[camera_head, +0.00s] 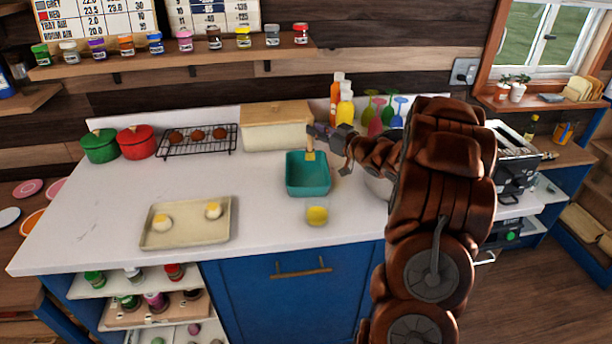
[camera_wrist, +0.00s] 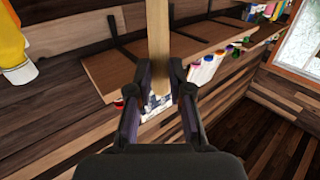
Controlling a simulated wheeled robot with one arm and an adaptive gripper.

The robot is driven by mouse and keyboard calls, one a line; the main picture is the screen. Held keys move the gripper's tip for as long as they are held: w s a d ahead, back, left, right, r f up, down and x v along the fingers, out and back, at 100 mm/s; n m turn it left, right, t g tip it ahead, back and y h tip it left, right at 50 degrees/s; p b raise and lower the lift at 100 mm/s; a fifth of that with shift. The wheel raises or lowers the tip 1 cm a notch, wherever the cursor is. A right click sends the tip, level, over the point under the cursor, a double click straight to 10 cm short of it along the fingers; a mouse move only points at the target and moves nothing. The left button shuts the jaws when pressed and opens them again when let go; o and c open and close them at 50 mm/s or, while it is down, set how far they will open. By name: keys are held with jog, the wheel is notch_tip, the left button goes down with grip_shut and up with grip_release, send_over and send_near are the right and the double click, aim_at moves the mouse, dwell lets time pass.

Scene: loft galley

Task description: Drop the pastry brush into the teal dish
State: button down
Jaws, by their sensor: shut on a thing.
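The teal dish (camera_head: 308,189) is a rectangular open dish on the white counter, in the middle of the head view. My gripper (camera_head: 317,130) is above the dish's back edge. It is shut on the pastry brush (camera_head: 310,146), whose pale wooden end hangs down over the dish. In the wrist view my gripper (camera_wrist: 160,85) has its fingers on both sides of the light wooden brush (camera_wrist: 158,40). The lower end of the brush shows against the dish's inside in the head view; I cannot tell whether it touches.
A yellow round thing (camera_head: 317,215) sits just in front of the dish. A tray (camera_head: 160,238) with two pale buns lies to the left. A bread box (camera_head: 275,135) stands behind, bottles (camera_head: 345,108) and coloured glasses (camera_head: 375,125) at back right.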

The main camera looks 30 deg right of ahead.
aim_at(312, 144)
jog(key=shift+f+b, duration=1.7)
jog(key=shift+f, duration=1.05)
jog(key=c, duration=1)
grip_release()
jog(key=v, duration=1.2)
